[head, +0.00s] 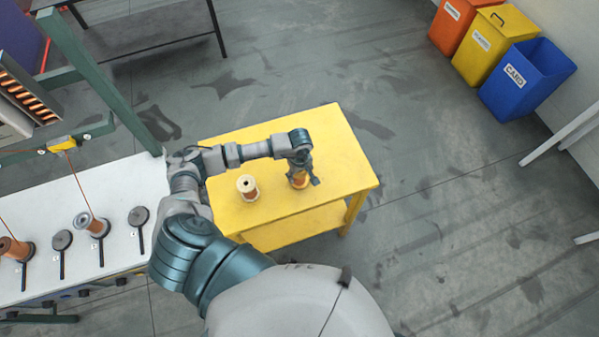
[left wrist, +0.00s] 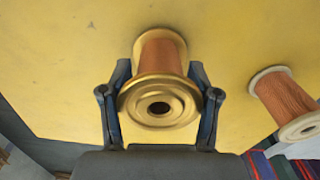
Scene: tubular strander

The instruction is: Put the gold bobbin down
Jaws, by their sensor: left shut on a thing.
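The gold bobbin (left wrist: 160,90) has gold flanges and copper-coloured winding, and sits between the fingers of my left gripper (left wrist: 160,105) in the left wrist view. My left gripper (head: 300,178) is shut on it. In the head view the gold bobbin (head: 298,181) shows under the gripper, over the right part of the yellow table (head: 325,130). Its lower end is close to the tabletop; I cannot tell whether it touches. My right gripper is not in view.
A white-flanged bobbin (head: 248,188) stands on the yellow table left of my gripper, and also shows in the left wrist view (left wrist: 285,100). A white bench (head: 125,185) with spindles and copper bobbins is at the left. The tabletop's far and right parts are clear.

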